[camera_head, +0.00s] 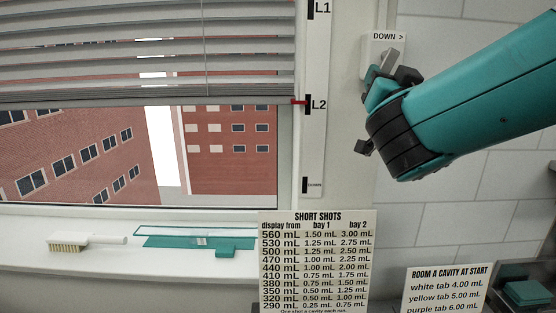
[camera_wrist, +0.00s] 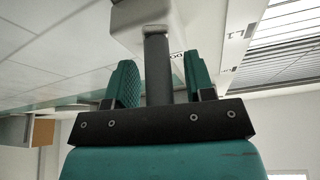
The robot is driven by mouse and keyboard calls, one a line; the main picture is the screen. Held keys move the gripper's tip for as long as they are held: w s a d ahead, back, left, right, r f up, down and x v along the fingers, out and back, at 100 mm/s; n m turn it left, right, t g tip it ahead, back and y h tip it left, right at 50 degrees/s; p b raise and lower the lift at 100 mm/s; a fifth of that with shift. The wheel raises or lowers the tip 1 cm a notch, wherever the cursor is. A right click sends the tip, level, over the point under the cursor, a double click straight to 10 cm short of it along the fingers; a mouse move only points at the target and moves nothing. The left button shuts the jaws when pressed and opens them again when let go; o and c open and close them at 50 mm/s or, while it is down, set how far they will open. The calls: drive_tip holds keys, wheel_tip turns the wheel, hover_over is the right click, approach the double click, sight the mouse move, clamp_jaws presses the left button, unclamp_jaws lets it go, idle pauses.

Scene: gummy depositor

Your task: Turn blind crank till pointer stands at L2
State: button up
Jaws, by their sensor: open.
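The grey slatted blind (camera_head: 150,60) hangs over the upper window. A red pointer (camera_head: 298,102) at its bottom edge stands level with the L2 mark (camera_head: 308,104) on the white scale strip (camera_head: 312,145). The crank housing (camera_head: 373,45), labelled "DOWN >", is on the wall right of the strip; the grey crank (camera_head: 391,59) is partly hidden by my gripper (camera_head: 384,78). In the wrist view, my gripper (camera_wrist: 160,85) is open, its teal fingers on either side of the grey crank rod (camera_wrist: 157,65), with visible gaps. The housing (camera_wrist: 146,18) shows above.
The sill (camera_head: 60,258) holds a brush (camera_head: 85,242) and a teal flat tool (camera_head: 195,240). A "SHORT SHOTS" chart (camera_head: 317,262) and a "ROOM A CAVITY AT START" card (camera_head: 445,288) stand below. A teal block (camera_head: 527,292) is at lower right. Tiled wall lies behind my arm.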

drive_tip(key=c, duration=0.8)
drive_tip(key=shift+a, duration=0.1)
drive_tip(key=shift+a+r, duration=0.15)
drive_tip(key=o, duration=1.3)
